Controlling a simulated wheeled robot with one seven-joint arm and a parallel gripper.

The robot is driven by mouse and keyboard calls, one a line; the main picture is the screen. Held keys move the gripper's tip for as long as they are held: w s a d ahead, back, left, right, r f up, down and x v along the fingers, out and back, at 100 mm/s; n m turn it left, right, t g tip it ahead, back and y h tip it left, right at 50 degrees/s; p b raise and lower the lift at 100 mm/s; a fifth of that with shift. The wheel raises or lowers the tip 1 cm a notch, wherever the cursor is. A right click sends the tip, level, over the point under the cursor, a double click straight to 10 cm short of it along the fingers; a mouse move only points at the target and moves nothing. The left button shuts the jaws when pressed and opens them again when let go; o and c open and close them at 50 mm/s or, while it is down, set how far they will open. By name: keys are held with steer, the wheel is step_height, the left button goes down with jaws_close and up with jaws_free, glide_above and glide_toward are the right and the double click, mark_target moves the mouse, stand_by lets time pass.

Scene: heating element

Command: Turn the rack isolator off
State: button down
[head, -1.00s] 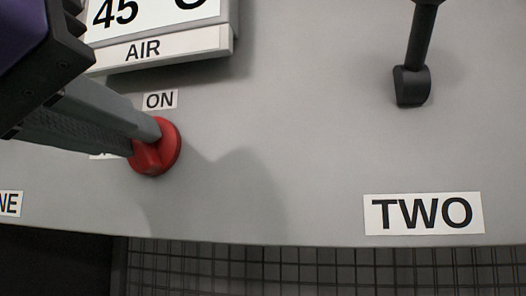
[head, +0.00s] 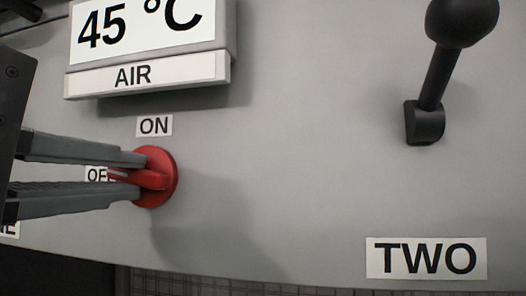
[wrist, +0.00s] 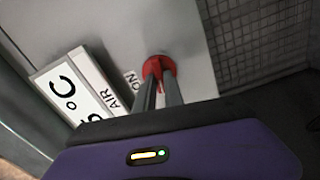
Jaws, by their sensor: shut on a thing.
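The rack isolator is a round red knob (head: 166,170) with a raised grip bar on the grey panel, below a white "ON" label (head: 154,126) and right of an "OFF" label (head: 97,174). Its grip bar lies nearly level, pointing left at "OFF". My gripper (head: 141,176) reaches in from the left and is shut on the grip bar, one finger above and one below. The upper finger and bar hide part of the "OFF" label. The wrist view also shows the red knob (wrist: 158,67) between my fingertips (wrist: 160,86).
A display (head: 150,30) reading 45 °C with an "AIR" plate stands out above the knob. A black lever (head: 433,85) juts from the panel at right, above a "TWO" label (head: 426,258). The panel between is clear. A dark mesh (wrist: 258,40) lies beyond the panel edge.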

steer(key=shift+a+f+n+p, duration=0.1)
steer(key=shift+n+p, duration=0.45)
steer(key=shift+n, duration=0.45)
steer(key=c, duration=1.4)
jaws_free()
steer(key=shift+c, duration=0.2)
steer(key=shift+s, duration=0.1)
steer(key=s+a+b, duration=0.1)
steer(key=s+b, duration=0.1)
steer(key=s, duration=0.5)
steer(key=shift+s, duration=0.3)
